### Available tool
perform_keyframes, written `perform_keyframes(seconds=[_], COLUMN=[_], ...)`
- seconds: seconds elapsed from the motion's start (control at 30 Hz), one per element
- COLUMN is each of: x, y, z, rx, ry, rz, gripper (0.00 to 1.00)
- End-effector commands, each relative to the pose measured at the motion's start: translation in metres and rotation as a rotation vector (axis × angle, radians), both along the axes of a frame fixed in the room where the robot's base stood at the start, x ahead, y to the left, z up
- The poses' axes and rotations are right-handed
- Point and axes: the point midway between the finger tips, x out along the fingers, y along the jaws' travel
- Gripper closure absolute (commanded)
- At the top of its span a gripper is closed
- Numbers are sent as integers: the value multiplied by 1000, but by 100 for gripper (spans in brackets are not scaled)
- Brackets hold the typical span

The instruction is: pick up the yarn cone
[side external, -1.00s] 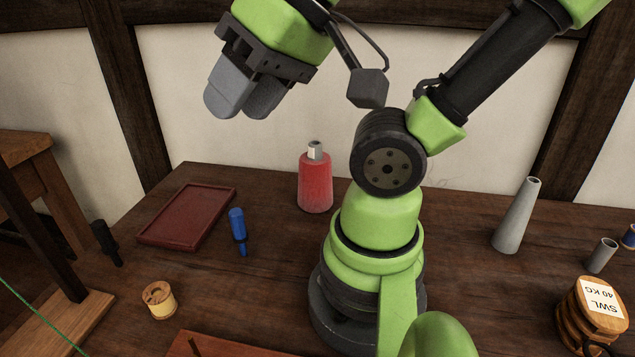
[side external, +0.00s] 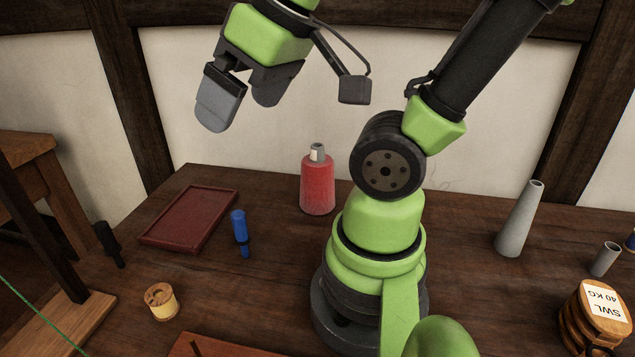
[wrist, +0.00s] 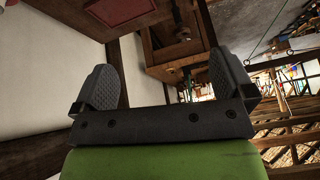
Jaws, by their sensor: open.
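The yarn cone (side external: 317,186) is red with a pale grey tip. It stands upright at the back of the dark wooden table in the side external view, just left of my arm's base. My gripper (side external: 238,104) is open and empty, high above the table. It is up and to the left of the cone in the picture, well apart from it. In the wrist view my two grey fingers (wrist: 163,86) are spread wide with nothing between them.
A dark red tray (side external: 190,218) lies left of the cone, with a blue-handled tool (side external: 239,228) between them. A wooden spool (side external: 161,301) stands at the front left. A bare grey cone (side external: 519,220) and a wooden block labelled SWL 40 KG (side external: 595,315) are at the right.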

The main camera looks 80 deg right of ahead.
Motion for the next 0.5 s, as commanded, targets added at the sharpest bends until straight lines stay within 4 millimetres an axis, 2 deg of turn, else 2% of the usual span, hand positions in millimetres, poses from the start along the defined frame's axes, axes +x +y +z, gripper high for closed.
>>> perform_keyframes(seconds=[0.1,0.23,0.3,0.4,0.5], x=[14,16,10,-1,-12], y=[-52,-113,-143,-177,-200], z=[-19,-44,-58,-77,-92], rx=[-266,-482,-540,-571,-567], ry=[179,425,551,689,773], rz=[172,468,643,879,1063], gripper=[0,0,0,0,0])
